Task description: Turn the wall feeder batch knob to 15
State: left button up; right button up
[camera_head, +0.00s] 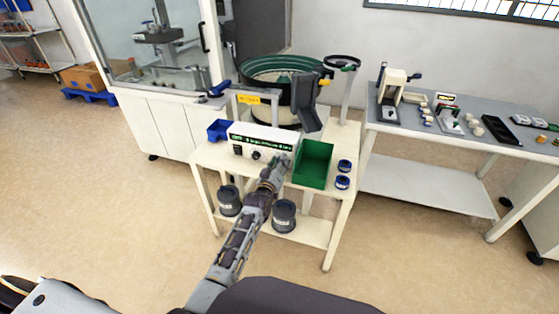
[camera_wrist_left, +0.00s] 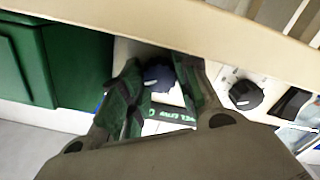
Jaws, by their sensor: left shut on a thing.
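The white feeder control box (camera_head: 262,141) with a green-lettered front stands on a small white table. My left gripper (camera_head: 279,168) is at the right part of its front face. In the left wrist view, the fingers (camera_wrist_left: 163,90) are shut on a dark blue knob (camera_wrist_left: 158,77) with a pale pointer line, one finger on each side. A second dark knob (camera_wrist_left: 246,95) sits to the right there, apart from the fingers; it also shows in the head view (camera_head: 257,155). The scale around the held knob is mostly hidden, so I cannot read its setting. My right gripper is not in view.
A green bin (camera_head: 314,163) stands close to the right of the box, and a blue bin (camera_head: 220,130) to its left. The green bowl feeder (camera_head: 279,69) is behind. Grey pots (camera_head: 284,215) stand on the lower shelf near my arm.

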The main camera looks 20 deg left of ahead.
pick_arm(q)
jog(key=shift+r+n, duration=0.1)
jog(key=shift+n, duration=0.2)
jog(key=n+p, duration=0.1)
jog(key=n, duration=0.1)
jog(key=shift+n, duration=0.3)
jog(key=shift+a+n+p, duration=0.1)
jog(key=shift+n+p, duration=0.45)
jog(key=shift+n, duration=0.65)
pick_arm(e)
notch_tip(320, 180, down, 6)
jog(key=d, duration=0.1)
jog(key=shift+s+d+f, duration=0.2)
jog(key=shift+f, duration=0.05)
pick_arm(q)
jog(key=o, duration=1)
jog(key=shift+f, duration=0.2)
jog(key=shift+f, duration=0.1)
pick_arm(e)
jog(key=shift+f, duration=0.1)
